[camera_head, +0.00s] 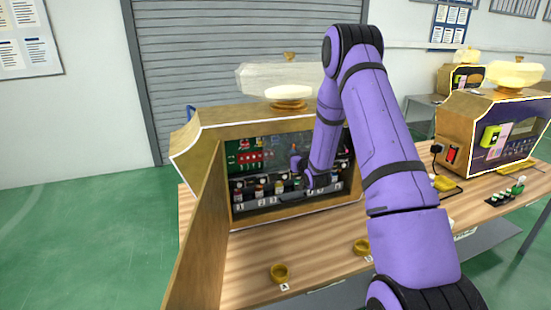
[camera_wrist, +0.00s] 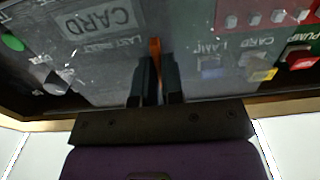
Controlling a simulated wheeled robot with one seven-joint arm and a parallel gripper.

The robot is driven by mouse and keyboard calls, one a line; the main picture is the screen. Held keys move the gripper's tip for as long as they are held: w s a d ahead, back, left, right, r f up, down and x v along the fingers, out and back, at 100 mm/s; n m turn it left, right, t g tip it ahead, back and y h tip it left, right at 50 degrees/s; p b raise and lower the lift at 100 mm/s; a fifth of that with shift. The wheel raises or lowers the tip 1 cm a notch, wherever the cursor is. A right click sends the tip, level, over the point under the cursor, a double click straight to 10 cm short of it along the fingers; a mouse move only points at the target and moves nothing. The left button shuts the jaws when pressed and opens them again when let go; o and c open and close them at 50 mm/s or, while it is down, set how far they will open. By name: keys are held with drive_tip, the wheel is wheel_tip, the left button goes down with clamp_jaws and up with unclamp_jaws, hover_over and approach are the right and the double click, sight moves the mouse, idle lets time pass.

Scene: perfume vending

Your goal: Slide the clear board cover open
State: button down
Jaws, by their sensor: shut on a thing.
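The clear board cover (camera_wrist: 110,62) shows in the wrist view as a see-through sheet with pale glints over the labelled circuit board. A thin orange handle (camera_wrist: 155,48) stands up at its middle. My gripper (camera_wrist: 159,65) is shut on this orange handle, one dark finger on each side. In the head view, my arm reaches into the open front of the wooden machine (camera_head: 210,115), where the board (camera_head: 262,153) lies behind several bottles. The cover's edges are hard to make out there, and my arm hides part of the board.
An open wooden door (camera_head: 202,235) stands at the left of the machine. A second machine (camera_head: 500,130) and small bottles (camera_head: 518,187) are on the right.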

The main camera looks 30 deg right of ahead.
drive_tip(key=s+d, duration=0.2)
drive_tip(key=d, duration=0.9)
drive_tip(key=shift+s, duration=0.15)
drive_tip(key=shift+d, duration=0.1)
drive_tip(key=c, duration=1.2)
unclamp_jaws()
drive_tip(key=shift+d, duration=0.1)
drive_tip(key=shift+c, duration=0.2)
drive_tip(key=s+a, duration=0.2)
drive_tip(key=s, duration=0.8)
drive_tip(key=shift+s+a, duration=0.2)
drive_tip(key=shift+s, duration=0.1)
